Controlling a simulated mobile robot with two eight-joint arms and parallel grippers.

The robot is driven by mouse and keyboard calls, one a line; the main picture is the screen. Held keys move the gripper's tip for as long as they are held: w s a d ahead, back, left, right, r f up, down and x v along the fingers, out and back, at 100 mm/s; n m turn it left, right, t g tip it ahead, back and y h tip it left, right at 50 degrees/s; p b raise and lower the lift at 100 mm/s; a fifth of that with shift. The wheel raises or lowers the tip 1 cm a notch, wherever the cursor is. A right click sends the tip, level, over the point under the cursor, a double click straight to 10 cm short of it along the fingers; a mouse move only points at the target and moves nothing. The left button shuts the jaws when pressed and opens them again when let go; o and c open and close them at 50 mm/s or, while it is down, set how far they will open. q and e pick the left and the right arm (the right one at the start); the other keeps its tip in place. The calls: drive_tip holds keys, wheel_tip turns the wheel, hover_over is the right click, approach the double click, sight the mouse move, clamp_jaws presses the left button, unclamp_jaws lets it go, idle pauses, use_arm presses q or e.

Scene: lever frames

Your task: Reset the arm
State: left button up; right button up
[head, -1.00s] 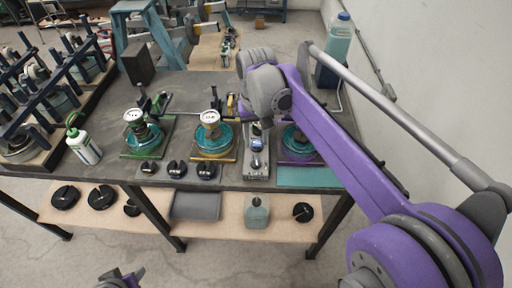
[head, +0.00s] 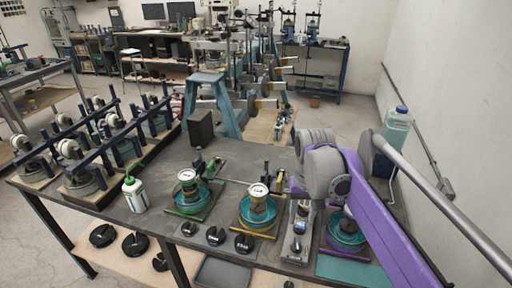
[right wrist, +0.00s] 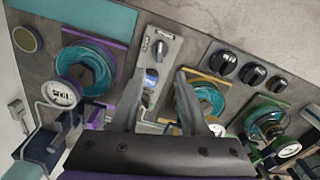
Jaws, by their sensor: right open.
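My right arm (head: 375,215), purple and grey, reaches in from the right of the head view over the right part of the bench. Its wrist hides part of the bench. In the right wrist view my right gripper (right wrist: 159,78) is open and empty, pointing down at the bench. A grey panel with a knob (right wrist: 160,46) lies beneath and between its fingers. A teal dish on a purple plate (right wrist: 88,68) is to its left, and a teal dish on a yellow plate (right wrist: 205,100) to its right. My left gripper is not in view.
The dark bench (head: 120,213) carries dial gauges (head: 258,190), black knobs (head: 215,236) and a white bottle with a green cap (head: 134,193). Lever frames (head: 85,150) stand at left, a teal bottle (head: 395,135) at back right. A wall bounds the right side.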

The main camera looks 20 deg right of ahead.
drive_tip(key=s+a+f+n+t, duration=0.1)
drive_tip(key=s+a+f+t, duration=0.1)
drive_tip(key=s+f, duration=0.4)
drive_tip(key=s+a+f+n+t, duration=0.2)
drive_tip(key=s+a+f+t, duration=0.1)
drive_tip(key=s+f, duration=0.4)
drive_tip(key=shift+s+a+n+t, duration=0.3)
drive_tip(key=shift+s+a, duration=0.55)
drive_tip(key=shift+s, duration=0.1)
